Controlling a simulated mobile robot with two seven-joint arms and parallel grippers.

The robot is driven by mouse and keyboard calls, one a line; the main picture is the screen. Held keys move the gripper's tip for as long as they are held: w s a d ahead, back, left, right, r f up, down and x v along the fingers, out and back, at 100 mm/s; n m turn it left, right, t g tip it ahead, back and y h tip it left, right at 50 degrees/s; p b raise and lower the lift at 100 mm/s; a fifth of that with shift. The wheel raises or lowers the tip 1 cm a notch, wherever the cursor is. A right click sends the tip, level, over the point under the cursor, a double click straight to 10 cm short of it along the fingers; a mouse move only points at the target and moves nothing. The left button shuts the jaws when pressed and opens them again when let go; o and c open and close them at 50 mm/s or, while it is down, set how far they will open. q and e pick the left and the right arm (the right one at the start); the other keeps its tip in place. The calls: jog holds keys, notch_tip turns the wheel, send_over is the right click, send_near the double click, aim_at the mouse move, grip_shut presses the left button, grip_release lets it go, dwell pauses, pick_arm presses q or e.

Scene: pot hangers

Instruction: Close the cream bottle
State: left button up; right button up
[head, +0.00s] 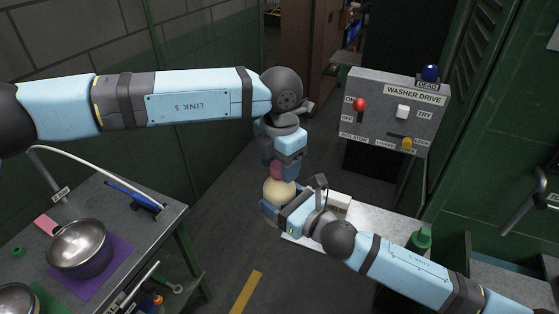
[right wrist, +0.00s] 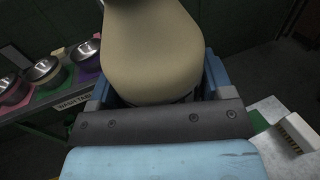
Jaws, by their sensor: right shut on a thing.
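The cream bottle (head: 279,189) is pale cream and stands in the middle of the head view. My right gripper (head: 270,208) is shut on it, with blue fingers on either side. In the right wrist view the bottle's rounded body (right wrist: 150,50) fills the top centre, its top cut off by the frame. My left gripper (head: 283,165) points down right above the bottle.
A table with metal pots (head: 80,248) is at left. A washer drive panel (head: 388,112) stands behind. Floor between is clear.

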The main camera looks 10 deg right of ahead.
pick_arm(q)
jog(key=c, duration=0.7)
jog(key=o, duration=1.1)
jog(key=shift+r, duration=0.1)
notch_tip(320, 180, up, 12)
jog(key=shift+f, duration=0.1)
